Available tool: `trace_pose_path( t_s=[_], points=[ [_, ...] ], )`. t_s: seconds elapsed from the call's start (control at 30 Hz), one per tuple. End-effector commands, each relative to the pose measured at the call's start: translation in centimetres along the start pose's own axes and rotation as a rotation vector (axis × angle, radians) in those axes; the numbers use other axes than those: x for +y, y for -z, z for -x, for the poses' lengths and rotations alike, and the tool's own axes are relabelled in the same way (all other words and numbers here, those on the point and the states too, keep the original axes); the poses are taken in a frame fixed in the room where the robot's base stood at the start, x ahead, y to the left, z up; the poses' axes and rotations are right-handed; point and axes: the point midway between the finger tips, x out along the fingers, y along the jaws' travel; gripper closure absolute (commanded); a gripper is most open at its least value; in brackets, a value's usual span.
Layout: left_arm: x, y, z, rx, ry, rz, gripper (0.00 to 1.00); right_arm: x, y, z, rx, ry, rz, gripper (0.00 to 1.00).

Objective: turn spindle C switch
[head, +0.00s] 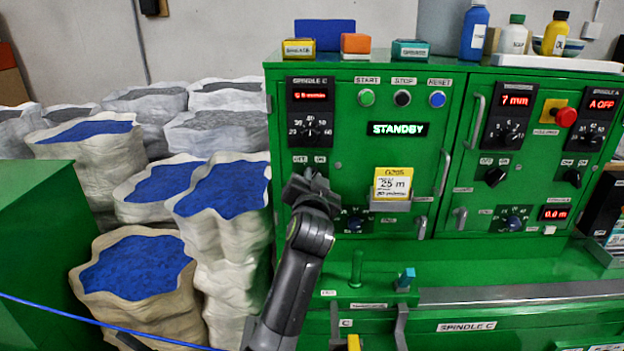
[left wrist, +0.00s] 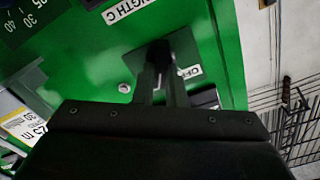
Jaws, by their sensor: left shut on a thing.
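The spindle C panel (head: 310,112) is at the upper left of the green machine, with a red display and a dial. Below it are the small OFF and ON labels (head: 310,159) of the spindle C switch. My left gripper (head: 311,180) is right at this switch and hides it in the head view. In the left wrist view, my left gripper (left wrist: 163,88) has its fingers closed on the dark switch knob (left wrist: 158,52), beside an OFF label (left wrist: 187,72). The knob's exact angle is hard to tell. My right gripper is not in view.
A STANDBY display (head: 398,129) and a yellow card (head: 393,184) are to the right on the machine front. The LENGTH C dial (head: 354,223) is just below right of my gripper. Sacks of blue granules (head: 222,190) stand at left; a blue cable (head: 95,321) crosses low.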

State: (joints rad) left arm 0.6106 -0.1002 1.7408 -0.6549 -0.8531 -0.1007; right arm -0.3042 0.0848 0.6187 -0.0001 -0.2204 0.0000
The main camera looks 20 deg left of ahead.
Motion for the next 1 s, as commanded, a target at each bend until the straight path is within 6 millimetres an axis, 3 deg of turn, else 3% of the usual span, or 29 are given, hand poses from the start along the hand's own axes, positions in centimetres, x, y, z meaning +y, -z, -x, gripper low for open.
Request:
trace_pose_path(
  t_s=[0.43, 1.0],
  points=[
    [0.0, -0.2, -0.1, -0.002, 0.001, 0.11, 1.0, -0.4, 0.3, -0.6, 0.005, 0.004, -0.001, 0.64],
    [-0.3, -0.5, -0.1, -0.004, 0.001, 0.619, 1.0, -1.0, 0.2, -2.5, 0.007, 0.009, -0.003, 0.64]
  ],
)
